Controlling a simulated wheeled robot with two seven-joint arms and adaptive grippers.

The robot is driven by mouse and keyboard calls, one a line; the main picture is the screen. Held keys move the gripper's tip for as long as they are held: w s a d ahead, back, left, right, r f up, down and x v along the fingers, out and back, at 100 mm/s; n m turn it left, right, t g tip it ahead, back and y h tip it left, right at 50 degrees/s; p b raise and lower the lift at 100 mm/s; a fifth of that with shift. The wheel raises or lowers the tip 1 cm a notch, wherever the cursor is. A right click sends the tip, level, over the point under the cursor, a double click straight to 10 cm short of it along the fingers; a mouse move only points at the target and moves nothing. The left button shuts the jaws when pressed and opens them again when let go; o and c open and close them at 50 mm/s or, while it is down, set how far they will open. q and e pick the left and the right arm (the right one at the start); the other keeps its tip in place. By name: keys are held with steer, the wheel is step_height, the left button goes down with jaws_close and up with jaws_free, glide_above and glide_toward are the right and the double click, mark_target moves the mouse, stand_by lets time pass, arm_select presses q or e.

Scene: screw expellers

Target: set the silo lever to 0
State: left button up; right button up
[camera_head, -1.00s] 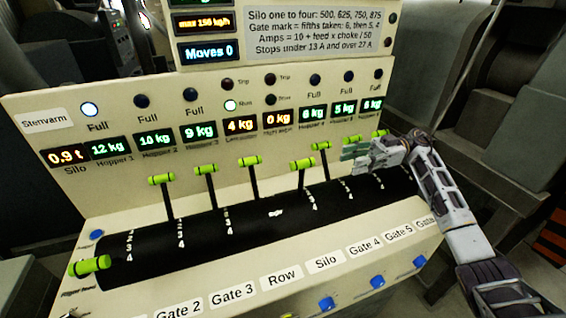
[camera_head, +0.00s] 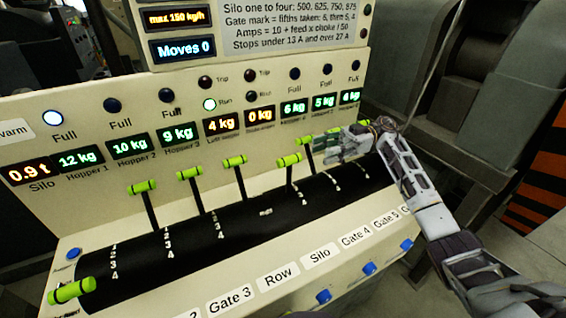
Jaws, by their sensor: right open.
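A cream console carries a row of levers with lime-green grips on a black curved drum. My left gripper is out of view.
Other lever grips stand to the left (camera_head: 143,187), and one lies low at the drum's left end (camera_head: 72,290). Displays (camera_head: 220,125) line the back panel; the upper one reads Moves 0 (camera_head: 183,47). Blue buttons (camera_head: 323,297) line the front.

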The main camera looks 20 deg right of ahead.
mark_target(292, 160)
steer(key=a, duration=0.3)
steer(key=s+a, duration=0.1)
steer(key=a, duration=0.3)
steer(key=s+a+p, duration=0.1)
steer(key=a, duration=0.3)
steer(key=shift+s, duration=0.1)
steer(key=shift+s+a, duration=0.2)
steer(key=shift+a, duration=0.8)
steer(key=c, duration=0.9)
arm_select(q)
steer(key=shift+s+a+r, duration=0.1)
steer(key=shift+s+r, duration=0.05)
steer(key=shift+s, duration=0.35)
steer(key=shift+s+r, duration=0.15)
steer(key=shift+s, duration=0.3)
arm_select(e)
jaws_close()
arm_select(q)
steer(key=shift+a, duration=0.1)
